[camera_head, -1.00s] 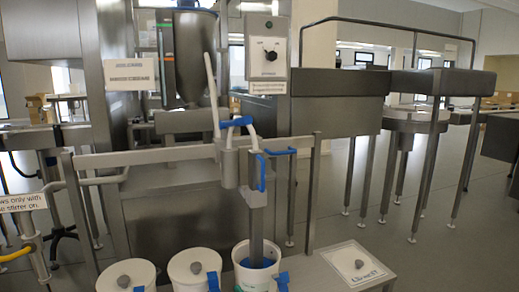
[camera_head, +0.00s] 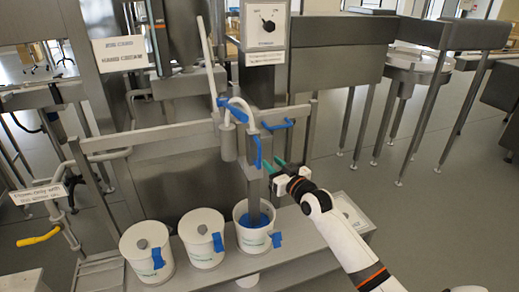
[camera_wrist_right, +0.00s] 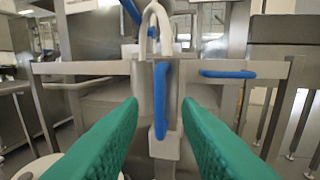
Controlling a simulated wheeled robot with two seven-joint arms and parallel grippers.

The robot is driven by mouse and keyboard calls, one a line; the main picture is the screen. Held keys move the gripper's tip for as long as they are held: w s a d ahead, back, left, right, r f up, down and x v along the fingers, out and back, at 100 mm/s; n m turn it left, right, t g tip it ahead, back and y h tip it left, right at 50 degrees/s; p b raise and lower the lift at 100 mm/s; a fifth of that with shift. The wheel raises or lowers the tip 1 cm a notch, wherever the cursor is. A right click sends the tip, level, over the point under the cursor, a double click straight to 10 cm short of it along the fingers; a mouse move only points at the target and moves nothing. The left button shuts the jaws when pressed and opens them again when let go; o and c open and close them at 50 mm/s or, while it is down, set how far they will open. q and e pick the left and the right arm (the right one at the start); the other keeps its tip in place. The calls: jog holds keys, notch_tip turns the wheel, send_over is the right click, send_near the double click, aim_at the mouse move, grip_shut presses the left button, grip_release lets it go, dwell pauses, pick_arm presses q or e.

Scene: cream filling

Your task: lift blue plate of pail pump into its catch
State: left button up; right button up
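The pail pump is a grey column (camera_head: 253,200) standing in the open white pail (camera_head: 241,212). Its blue plate (camera_head: 254,221) lies low inside that pail, around the column foot. An upright blue handle (camera_head: 257,152) is on the pump head, and it also shows in the right wrist view (camera_wrist_right: 161,110). My right gripper (camera_head: 275,166) is open and empty, just right of the pump. In the right wrist view its green fingers (camera_wrist_right: 160,110) stand apart, with the blue handle between them in the picture; no contact shows. I cannot make out the catch. My left gripper is not in view.
Two lidded white pails (camera_head: 146,258) (camera_head: 202,242) stand left of the open one on a grey bench. A horizontal rail (camera_head: 165,133) runs behind the pump, with a horizontal blue handle (camera_head: 278,125) to its right. A control box (camera_head: 264,33) hangs above.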

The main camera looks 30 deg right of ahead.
jog(key=w, duration=0.8)
jog(key=shift+w+d, duration=0.15)
jog(key=shift+w, duration=0.1)
grip_shut()
